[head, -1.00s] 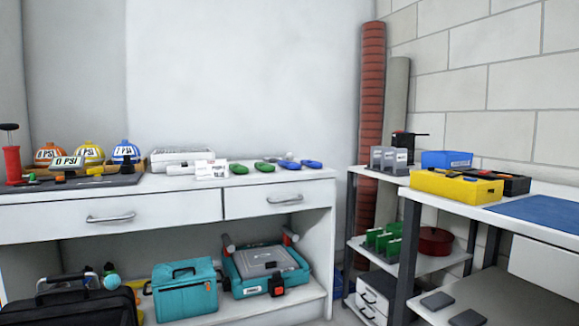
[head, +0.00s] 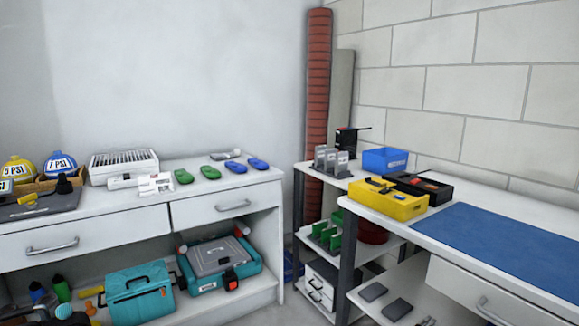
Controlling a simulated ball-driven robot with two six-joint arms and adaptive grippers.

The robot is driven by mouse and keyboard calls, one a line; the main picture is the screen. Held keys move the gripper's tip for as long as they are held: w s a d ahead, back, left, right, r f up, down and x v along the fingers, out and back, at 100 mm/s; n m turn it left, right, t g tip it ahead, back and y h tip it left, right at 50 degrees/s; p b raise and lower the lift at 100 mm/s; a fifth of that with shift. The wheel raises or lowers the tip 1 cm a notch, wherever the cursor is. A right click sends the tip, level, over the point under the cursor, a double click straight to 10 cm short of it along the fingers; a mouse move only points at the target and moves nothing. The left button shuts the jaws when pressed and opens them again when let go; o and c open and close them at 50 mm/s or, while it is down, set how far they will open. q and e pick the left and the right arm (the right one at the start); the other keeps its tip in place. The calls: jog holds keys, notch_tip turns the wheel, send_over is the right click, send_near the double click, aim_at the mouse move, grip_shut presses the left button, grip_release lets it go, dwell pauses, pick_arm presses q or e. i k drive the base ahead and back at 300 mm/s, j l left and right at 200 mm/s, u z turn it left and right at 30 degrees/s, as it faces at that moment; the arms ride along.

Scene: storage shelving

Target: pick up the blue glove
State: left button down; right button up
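Two flat, elongated blue pieces lie side by side on the white counter, near its right end: a left blue piece (head: 235,166) and a right blue piece (head: 258,164). They could be a pair of gloves or slippers; they are too small to tell. Two similar green pieces, a left one (head: 183,176) and a right one (head: 210,173), lie to their left. No other thing in view is clearly a blue glove. Neither of my grippers shows in the head view.
The white counter (head: 110,219) has drawers and a lower shelf with a teal bag (head: 139,293) and a teal case (head: 247,256). A narrow gap separates counter and table.

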aim_at(238, 168)
jog(key=z, duration=1.25)
jog(key=i+j+z, duration=0.1)
jog(key=z, duration=1.15)
jog(key=j+z, duration=0.1)
jog(key=z, duration=0.55)
jog(key=j+z, duration=0.1)
jog(key=z, duration=1.75)
jog(key=k+j+z, duration=0.15)
jog(key=z, duration=0.25)
jog(key=k+j+z, duration=0.1)
jog(key=k+z, duration=0.15)
jog(key=z, duration=0.15)
jog(key=k+u, duration=0.7)
jog(key=k, duration=0.25)
jog(key=k+u, duration=0.3)
jog(key=u, duration=0.15)
jog(key=k+j+u, duration=0.15)
jog(key=u, duration=0.8)
jog(key=k+j+u, duration=0.1)
jog(key=u, duration=0.9)
jog(key=j+u, duration=0.15)
jog(key=u, duration=0.35)
